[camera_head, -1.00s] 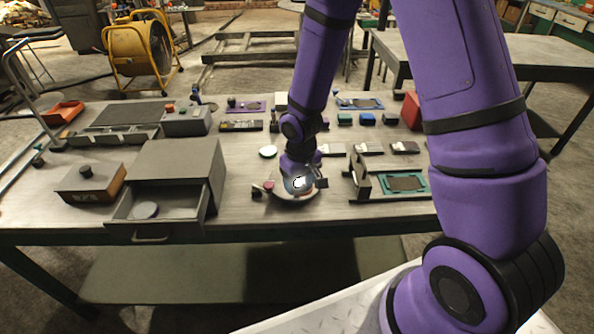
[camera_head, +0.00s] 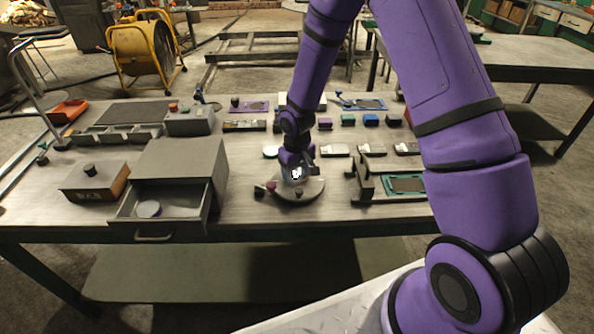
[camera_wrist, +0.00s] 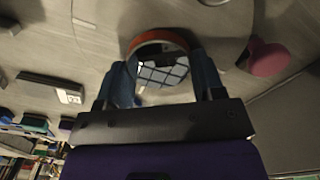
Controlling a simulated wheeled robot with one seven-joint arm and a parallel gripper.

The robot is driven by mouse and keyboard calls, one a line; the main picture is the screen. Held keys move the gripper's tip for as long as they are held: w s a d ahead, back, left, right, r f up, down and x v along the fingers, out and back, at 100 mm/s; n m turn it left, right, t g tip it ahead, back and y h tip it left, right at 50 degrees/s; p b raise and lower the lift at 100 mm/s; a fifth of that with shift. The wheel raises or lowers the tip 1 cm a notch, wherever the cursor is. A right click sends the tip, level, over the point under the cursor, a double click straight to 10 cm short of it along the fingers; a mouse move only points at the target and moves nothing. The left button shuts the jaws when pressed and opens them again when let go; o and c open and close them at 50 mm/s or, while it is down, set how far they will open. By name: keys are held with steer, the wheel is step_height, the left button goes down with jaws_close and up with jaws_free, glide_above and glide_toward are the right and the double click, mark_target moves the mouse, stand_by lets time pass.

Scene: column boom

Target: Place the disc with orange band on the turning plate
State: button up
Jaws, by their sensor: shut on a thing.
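The disc with the orange band (camera_wrist: 160,37) sits between the fingers of my gripper (camera_wrist: 165,82) in the wrist view; its top reflects a bright grid. My gripper (camera_head: 296,174) is shut on it. In the head view the gripper is over the back part of the round turning plate (camera_head: 314,188) and hides most of the disc. The plate also spreads around the disc in the wrist view (camera_wrist: 105,22). I cannot tell whether the disc touches the plate. A small dark knob (camera_head: 298,191) shows on the plate's front part.
A magenta knob (camera_head: 271,186) stands at the plate's left edge. A grey box with an open drawer (camera_head: 178,228) holding a grey disc (camera_head: 148,209) is to the left. A teal-framed fixture (camera_head: 405,184) is to the right. A pale disc (camera_head: 270,152) lies behind the plate.

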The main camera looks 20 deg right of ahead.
steer(key=shift+f, duration=0.1)
steer(key=o, duration=1.2)
steer(key=shift+c, duration=0.2)
